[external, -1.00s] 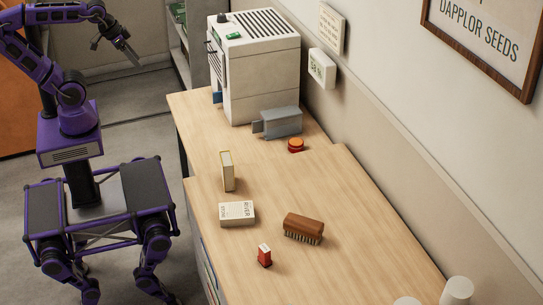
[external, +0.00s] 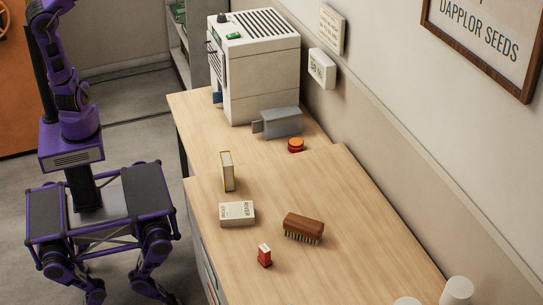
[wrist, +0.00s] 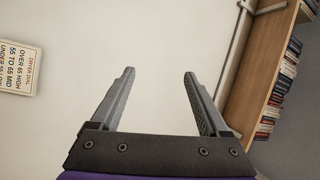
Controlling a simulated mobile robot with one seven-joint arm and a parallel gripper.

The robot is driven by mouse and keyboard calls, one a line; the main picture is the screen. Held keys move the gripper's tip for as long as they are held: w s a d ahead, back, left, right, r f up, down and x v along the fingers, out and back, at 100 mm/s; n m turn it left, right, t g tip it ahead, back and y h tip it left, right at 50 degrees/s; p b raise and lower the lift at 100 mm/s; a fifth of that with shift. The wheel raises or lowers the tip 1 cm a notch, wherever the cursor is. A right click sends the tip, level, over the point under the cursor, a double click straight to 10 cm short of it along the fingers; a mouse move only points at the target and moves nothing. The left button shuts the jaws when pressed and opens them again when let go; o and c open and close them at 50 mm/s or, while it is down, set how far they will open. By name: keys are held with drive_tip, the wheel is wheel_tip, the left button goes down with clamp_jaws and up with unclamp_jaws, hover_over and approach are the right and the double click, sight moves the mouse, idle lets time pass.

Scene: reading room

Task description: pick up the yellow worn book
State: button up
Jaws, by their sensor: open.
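A small book with a yellowish cover edge and pale pages (external: 227,171) stands upright on the wooden table in the external view; it looks like the yellow worn book. A white book (external: 237,214) with dark lettering lies flat just in front of it. My gripper (wrist: 159,71) is open and empty in the wrist view, with a plain pale wall beyond its fingers. In the external view my gripper is out of frame, and my arm is at the left, well away from the table. The yellow book is not in the wrist view.
On the table (external: 350,245) are a brown brush (external: 304,228), a red-and-white item (external: 264,256), a grey device (external: 281,123), an orange-red round item (external: 296,145) and a large white machine (external: 262,80). The wrist view shows a bookshelf (wrist: 262,80) and a wall sign (wrist: 18,68).

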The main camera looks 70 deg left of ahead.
wheel_tip(320, 180, up, 20)
drive_tip(key=s+a+f+m+t+h, duration=0.1)
drive_tip(key=a+m+t+h, duration=0.1)
drive_tip(key=m+t+h, duration=0.6)
drive_tip(key=w+a+f+n+g+y, duration=0.3)
drive_tip(key=w+a+f+n+g, duration=0.1)
drive_tip(key=a+f+n, duration=0.25)
drive_tip(key=w+a+f+n+g+y, duration=0.3)
drive_tip(key=a+f+n+g+y, duration=0.1)
drive_tip(key=a+f+n, duration=0.25)
drive_tip(key=w+f+n+g+h, duration=0.2)
drive_tip(key=w+f, duration=0.1)
drive_tip(key=f, duration=0.5)
drive_tip(key=w+f+n+g+h, duration=0.1)
drive_tip(key=w+f+n+g, duration=0.15)
drive_tip(key=f, duration=0.45)
drive_tip(key=n+g+h, duration=1.6)
drive_tip(key=n+h, duration=0.1)
drive_tip(key=h, duration=0.1)
hover_over(229, 179)
drive_tip(key=w+a, duration=0.3)
drive_tip(key=a, duration=1.7)
wheel_tip(229, 179, down, 55)
drive_tip(key=shift+t, duration=0.25)
drive_tip(key=x, duration=1.7)
drive_tip(key=shift+s+d+f, duration=0.2)
drive_tip(key=shift+s+f, duration=0.05)
clamp_jaws()
